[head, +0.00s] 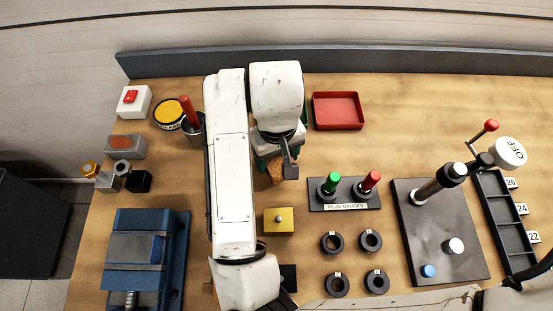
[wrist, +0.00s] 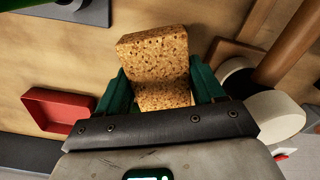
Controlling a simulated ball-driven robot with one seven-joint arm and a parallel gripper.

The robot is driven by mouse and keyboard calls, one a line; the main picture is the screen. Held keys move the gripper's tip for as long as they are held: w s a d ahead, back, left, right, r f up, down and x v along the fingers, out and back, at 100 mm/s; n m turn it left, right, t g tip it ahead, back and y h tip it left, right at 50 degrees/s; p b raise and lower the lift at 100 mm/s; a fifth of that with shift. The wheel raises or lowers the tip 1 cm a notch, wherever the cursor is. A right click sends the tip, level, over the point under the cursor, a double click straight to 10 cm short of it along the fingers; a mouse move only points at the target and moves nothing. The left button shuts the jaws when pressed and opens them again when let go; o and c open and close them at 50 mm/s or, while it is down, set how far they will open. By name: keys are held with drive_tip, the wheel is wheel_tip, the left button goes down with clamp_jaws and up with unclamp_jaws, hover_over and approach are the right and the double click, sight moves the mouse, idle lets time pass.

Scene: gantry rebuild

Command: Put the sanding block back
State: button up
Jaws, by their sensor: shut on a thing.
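The sanding block, a speckled tan cork-like block (wrist: 155,48), is between the green fingers of my gripper (wrist: 160,86) in the wrist view. The gripper is shut on it, one finger on each side, and the block sticks out past the fingertips. In the head view the block (head: 275,171) shows just below my gripper (head: 277,160), near the middle of the bench; my arm hides part of it. Whether it touches the bench I cannot tell.
A red tray (head: 338,94) stands right of my gripper, with the plug gauges board (head: 343,207) nearer. A yellow block (head: 279,231) is in front. A blue vise (head: 135,247) and a can with a red handle (head: 193,127) are left. A wooden handle (wrist: 291,45) shows in the wrist view.

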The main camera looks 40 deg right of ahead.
sight(277, 162)
drive_tip(key=shift+w+d+f, duration=0.15)
drive_tip(key=shift+f, duration=0.1)
drive_tip(key=shift+w+d+f, duration=0.1)
drive_tip(key=shift+w+f, duration=0.1)
drive_tip(key=shift+f, duration=1.6)
drive_tip(key=shift+f+b, duration=0.2)
drive_tip(key=shift+b, duration=0.1)
drive_tip(key=o, duration=1)
drive_tip(key=shift+r, duration=0.1)
wheel_tip(277, 162, up, 12)
drive_tip(key=p, duration=0.2)
drive_tip(key=shift+r+p, duration=0.15)
drive_tip(key=shift+p, duration=0.15)
